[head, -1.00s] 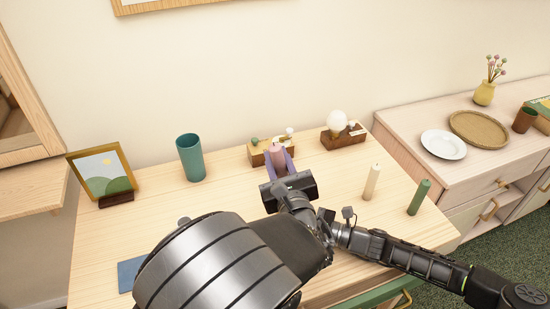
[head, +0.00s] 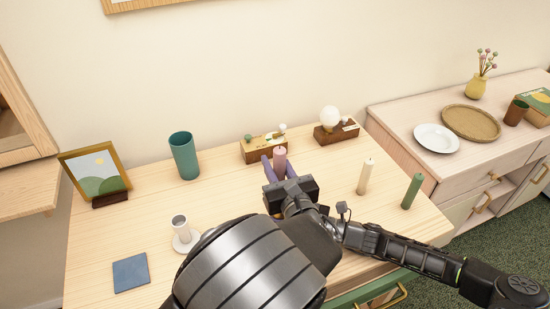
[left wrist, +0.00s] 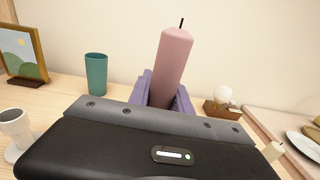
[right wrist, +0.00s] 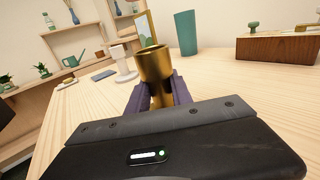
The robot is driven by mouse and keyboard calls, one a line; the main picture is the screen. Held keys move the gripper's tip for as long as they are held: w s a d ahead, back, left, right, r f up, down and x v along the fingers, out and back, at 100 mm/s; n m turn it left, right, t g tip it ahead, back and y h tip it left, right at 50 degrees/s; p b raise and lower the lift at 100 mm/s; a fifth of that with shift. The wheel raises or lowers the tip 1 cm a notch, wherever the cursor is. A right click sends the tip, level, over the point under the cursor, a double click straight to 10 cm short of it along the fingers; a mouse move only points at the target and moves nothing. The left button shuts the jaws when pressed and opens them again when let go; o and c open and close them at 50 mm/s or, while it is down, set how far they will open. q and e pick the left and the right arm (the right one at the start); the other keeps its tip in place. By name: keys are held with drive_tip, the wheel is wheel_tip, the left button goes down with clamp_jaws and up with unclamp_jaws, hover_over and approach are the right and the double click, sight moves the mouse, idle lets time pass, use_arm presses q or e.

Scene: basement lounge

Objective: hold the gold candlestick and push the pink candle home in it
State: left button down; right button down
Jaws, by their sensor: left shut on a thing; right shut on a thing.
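The pink candle (head: 280,158) is in my left gripper (head: 280,167), above the wooden desk. The left wrist view shows the candle (left wrist: 172,60) slightly tilted, wick up, between the purple fingers (left wrist: 165,92). The gold candlestick (right wrist: 155,66) is in my right gripper (right wrist: 156,94), shut around it below its cup. The cup's rim faces up, and no candle shows in it. The candlestick's lower part is hidden by the gripper. In the head view my left arm hides the candlestick and the right gripper.
A white candlestick (head: 181,233), blue mat (head: 131,273), teal cup (head: 184,156) and picture frame (head: 96,174) stand left. Cream (head: 366,176) and green (head: 412,191) candles stand right. Wooden blocks (head: 264,148) (head: 337,132) line the back.

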use_arm(q)
drive_tip(key=shift+f, duration=2)
drive_tip(key=shift+f, duration=1.95)
drive_tip(key=c, duration=1.1)
unclamp_jaws()
drive_tip(key=v, duration=1.2)
use_arm(e)
drive_tip(key=c, duration=1.1)
unclamp_jaws()
